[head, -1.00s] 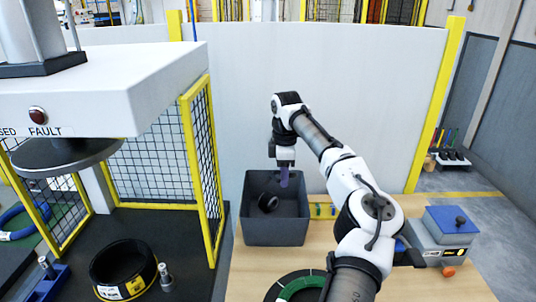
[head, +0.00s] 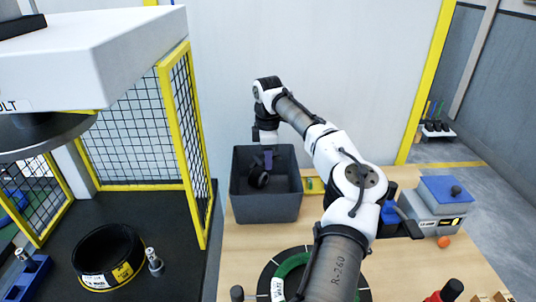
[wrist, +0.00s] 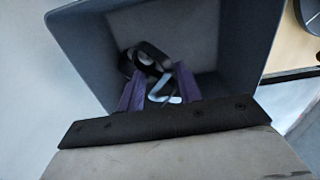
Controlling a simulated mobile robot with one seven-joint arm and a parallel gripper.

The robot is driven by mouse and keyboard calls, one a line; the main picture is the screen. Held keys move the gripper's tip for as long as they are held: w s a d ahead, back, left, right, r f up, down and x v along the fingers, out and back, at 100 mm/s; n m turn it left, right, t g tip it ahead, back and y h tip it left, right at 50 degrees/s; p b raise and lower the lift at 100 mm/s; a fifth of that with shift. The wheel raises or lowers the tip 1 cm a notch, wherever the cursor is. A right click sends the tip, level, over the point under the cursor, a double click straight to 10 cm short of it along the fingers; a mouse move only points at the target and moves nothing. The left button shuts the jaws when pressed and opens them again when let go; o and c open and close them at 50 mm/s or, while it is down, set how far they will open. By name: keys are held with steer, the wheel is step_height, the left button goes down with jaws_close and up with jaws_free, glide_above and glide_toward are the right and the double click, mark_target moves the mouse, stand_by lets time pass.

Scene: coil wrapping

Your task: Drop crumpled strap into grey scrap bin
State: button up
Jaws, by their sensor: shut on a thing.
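The grey scrap bin (head: 265,208) stands on the wooden table near the white wall; its inside fills much of the wrist view (wrist: 85,45). My gripper (head: 267,165) points down into the bin, its purple fingers below the rim level. In the wrist view, my gripper (wrist: 160,88) is shut on the crumpled strap (wrist: 148,58), a dark curled band with pale glints around the fingertips. The dark curl also shows inside the bin in the head view (head: 259,178). I cannot tell whether it touches the bin floor.
A black ring with a yellow label (head: 108,257) sits on the dark surface at left, beside a yellow-framed mesh guard (head: 185,130). A green and black coil (head: 290,270) lies at the table's front. A grey box with a blue top (head: 448,192) stands at right.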

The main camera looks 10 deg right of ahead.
steer(key=o, duration=1)
steer(key=shift+o, duration=0.2)
step_height(320, 180, up, 14)
steer(key=b, duration=0.2)
steer(key=shift+f, duration=0.2)
